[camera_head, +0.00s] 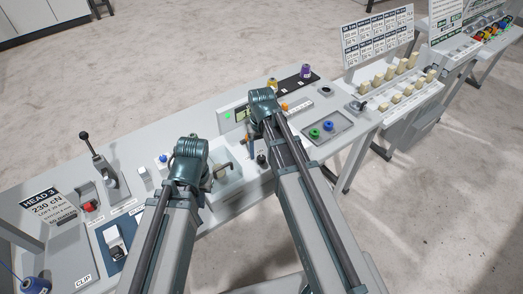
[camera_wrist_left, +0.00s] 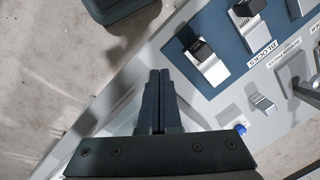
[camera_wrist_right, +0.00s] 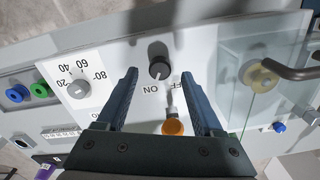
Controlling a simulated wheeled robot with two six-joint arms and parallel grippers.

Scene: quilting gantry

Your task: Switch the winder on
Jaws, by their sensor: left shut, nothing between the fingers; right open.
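The winder's white panel (camera_wrist_right: 205,75) fills the middle of the right wrist view. On it is a small black switch knob (camera_wrist_right: 159,68) with ON and OFF printed below it in the picture. Which mark the knob points to is too small to tell. My right gripper (camera_wrist_right: 157,80) is open, with its fingertips on either side of the knob and nothing held; contact cannot be told. In the head view my right arm covers much of the winder. My left gripper (camera_wrist_left: 159,100) is shut and empty, near the table's front edge, away from the switch.
A numbered dial (camera_wrist_right: 78,89), an orange knob (camera_wrist_right: 173,127) and a clear guard (camera_wrist_right: 232,85) with a handle flank the switch. A tray (camera_head: 345,118) with green and blue bobbins lies to the right. A lever (camera_head: 98,155) and blocks (camera_wrist_left: 204,62) are at the left.

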